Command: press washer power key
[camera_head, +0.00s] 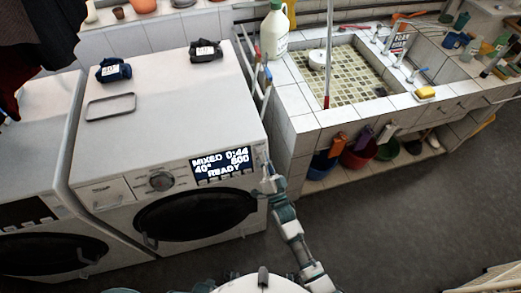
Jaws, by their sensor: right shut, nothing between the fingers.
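The panel strip right of the display is narrow. I cannot make out the power key itself; my right gripper covers part of that area. My right gripper (268,174) is shut and empty, at the washer's front right edge just right of the display. Whether it touches the panel I cannot tell. My left gripper is not in view.
A second washer (35,205) stands at the left. A tiled sink (355,75) with a white bottle (274,32) is on the right, above several colored buckets (359,154). Two dark bundles (114,70) lie on the washer top. The floor (400,230) at lower right is clear.

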